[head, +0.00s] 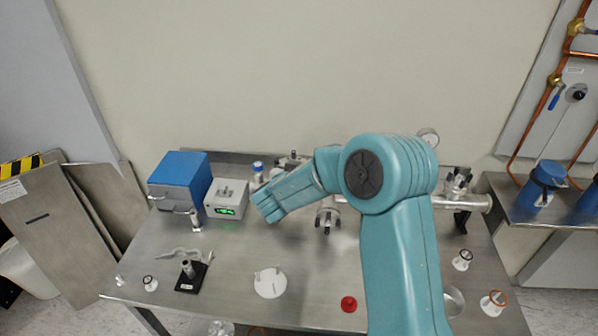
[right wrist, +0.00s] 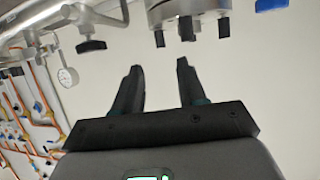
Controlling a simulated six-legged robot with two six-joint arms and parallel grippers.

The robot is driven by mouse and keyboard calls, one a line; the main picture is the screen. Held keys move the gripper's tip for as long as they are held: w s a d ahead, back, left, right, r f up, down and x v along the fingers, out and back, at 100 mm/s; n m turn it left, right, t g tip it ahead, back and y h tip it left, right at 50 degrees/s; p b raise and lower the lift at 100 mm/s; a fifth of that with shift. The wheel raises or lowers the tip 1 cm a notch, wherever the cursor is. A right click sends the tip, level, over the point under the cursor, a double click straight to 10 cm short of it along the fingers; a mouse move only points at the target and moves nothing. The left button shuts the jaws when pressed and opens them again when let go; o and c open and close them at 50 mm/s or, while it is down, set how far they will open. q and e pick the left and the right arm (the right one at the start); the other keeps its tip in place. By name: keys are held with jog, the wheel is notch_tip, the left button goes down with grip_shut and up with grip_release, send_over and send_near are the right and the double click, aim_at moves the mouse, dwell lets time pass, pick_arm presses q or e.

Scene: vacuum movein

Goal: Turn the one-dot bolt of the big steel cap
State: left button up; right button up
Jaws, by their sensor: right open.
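The big steel cap (right wrist: 185,9) is cut off by the top edge of the right wrist view. Several bolts with dark ends stick out of it, among them a left bolt (right wrist: 158,37), a middle bolt (right wrist: 187,29) and a right bolt (right wrist: 223,27). I cannot make out dots on any of them. My right gripper (right wrist: 157,67) is open and empty, its two black fingers apart from the bolts in the picture. In the head view my teal right arm crosses the bench and hides much of its middle; I cannot make out its fingers. My left gripper is not in view.
A blue box (head: 180,178) and a white box with a green display (head: 226,199) stand at the bench's left. A round white plate (head: 270,283) and a red knob (head: 348,304) lie in front. A gauge (right wrist: 67,77) and a black knob (right wrist: 91,45) show in the wrist view.

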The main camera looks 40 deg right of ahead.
jog(key=shift+f, duration=0.1)
jog(key=c, duration=0.3)
jog(key=a+n+t+y+b, duration=0.3)
jog(key=a+t+b, duration=0.1)
jog(key=t+b, duration=0.15)
jog(key=s+d+f+n+t+b, duration=0.1)
jog(key=s+f+n+t+b, duration=0.1)
jog(key=s+b, duration=0.35)
jog(key=s+d+f+n+t+b, duration=0.1)
jog(key=s+d+f+t+b, duration=0.1)
jog(key=s+b, duration=0.4)
jog(key=shift+g, duration=0.25)
jog(key=p+x, duration=0.1)
jog(key=x, duration=1)
jog(key=p+x, duration=0.1)
jog(key=x, duration=0.4)
jog(key=shift+w+r+p, duration=0.3)
jog(key=shift+r, duration=0.05)
